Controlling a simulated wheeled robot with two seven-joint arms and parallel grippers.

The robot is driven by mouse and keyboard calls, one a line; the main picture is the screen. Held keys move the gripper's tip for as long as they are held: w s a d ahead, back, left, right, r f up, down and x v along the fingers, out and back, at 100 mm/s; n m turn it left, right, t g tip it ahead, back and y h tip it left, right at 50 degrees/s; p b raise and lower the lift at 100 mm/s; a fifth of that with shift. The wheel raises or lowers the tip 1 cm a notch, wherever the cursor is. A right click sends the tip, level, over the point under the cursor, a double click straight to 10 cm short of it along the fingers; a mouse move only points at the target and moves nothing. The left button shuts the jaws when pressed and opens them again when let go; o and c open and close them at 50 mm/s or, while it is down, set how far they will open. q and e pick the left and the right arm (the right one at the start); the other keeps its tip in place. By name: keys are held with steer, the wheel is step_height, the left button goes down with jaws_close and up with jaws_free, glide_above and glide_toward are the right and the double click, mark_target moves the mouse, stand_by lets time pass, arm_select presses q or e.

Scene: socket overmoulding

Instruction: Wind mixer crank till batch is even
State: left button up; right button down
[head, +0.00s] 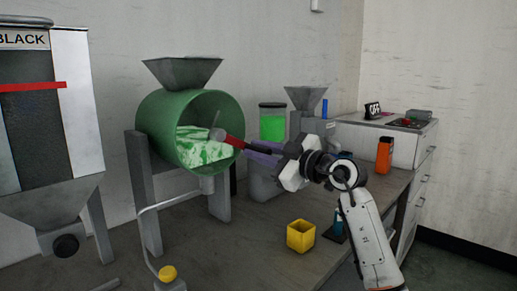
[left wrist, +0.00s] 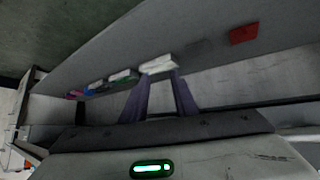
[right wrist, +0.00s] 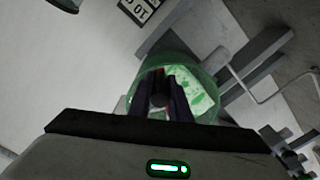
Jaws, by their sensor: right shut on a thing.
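The mixer is a green drum (head: 238,108) on grey legs, with its open mouth facing right. Inside it the batch (head: 195,148) is white with green streaks and patches, not one even colour. The crank has a grey knob (head: 217,134) at the drum mouth and a red handle (head: 234,142). My right gripper (head: 247,147) is shut on the crank handle. In the right wrist view its dark fingers (right wrist: 160,80) stand either side of the handle, before the drum (right wrist: 205,72). My left gripper (left wrist: 158,88) shows only in the left wrist view, fingers apart and empty.
A green-filled jar (head: 272,124), a small grey hopper (head: 305,97) and an orange bottle (head: 384,155) stand behind.

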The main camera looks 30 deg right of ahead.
steer(key=shift+f, duration=0.1)
steer(key=c, duration=1.6)
jaws_free()
steer(key=shift+a, duration=0.1)
steer(key=shift+c, duration=0.2)
steer(key=v, duration=1)
steer(key=shift+s, duration=0.2)
